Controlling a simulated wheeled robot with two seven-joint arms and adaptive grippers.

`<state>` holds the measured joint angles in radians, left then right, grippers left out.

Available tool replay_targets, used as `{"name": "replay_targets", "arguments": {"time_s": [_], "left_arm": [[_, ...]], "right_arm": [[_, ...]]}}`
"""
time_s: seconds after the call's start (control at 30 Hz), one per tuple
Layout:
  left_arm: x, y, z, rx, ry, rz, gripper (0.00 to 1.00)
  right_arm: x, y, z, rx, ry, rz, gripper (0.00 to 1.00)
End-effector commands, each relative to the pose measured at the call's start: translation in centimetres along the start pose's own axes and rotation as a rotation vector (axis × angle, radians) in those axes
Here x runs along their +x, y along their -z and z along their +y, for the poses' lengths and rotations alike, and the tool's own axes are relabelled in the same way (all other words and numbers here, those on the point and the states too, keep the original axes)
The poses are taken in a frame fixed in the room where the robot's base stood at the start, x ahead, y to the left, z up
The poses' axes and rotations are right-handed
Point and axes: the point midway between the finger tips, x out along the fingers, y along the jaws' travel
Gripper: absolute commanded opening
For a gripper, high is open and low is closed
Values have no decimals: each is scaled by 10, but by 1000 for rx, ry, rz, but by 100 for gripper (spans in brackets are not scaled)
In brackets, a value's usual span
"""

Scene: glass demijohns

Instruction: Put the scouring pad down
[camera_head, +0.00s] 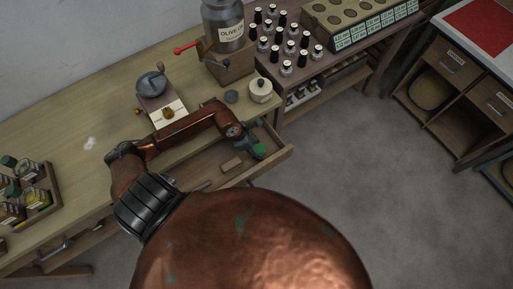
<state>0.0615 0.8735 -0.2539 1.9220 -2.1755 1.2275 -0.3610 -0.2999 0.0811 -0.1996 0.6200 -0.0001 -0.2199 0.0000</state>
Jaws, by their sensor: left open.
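My left gripper (251,143) is at the end of the copper arm, above the open drawer (276,160) in the front of the wooden table. The gripper is open and points down toward the drawer. A small green piece, which looks like the scouring pad (259,150), is right at the fingertips, over or in the drawer's right part. I cannot tell if it touches the fingers or the drawer floor. The gripper hides part of it. My right gripper is not in view.
A tan block (232,165) lies in the drawer. On the table (95,115) stand a grinder (152,84), a lidded pot (261,90), a grey round item (231,96) and a jar crate (40,200). A large bottle (224,24) and several small bottles (290,45) stand behind.

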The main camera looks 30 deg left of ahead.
Motion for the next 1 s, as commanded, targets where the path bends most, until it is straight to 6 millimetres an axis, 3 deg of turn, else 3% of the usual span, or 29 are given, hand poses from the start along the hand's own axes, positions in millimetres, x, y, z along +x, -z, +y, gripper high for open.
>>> {"name": "replay_targets", "arguments": {"time_s": [0.17,0.6,0.8,1.0], "left_arm": [[-17,0,1,3,-3,1,51],[-103,0,1,2,-3,1,51],[-120,0,0,0,-1,0,51],[-122,-1,0,-1,1,-1,51]], "right_arm": [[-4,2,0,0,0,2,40],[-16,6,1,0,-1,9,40],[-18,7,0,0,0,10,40],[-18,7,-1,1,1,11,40]]}}
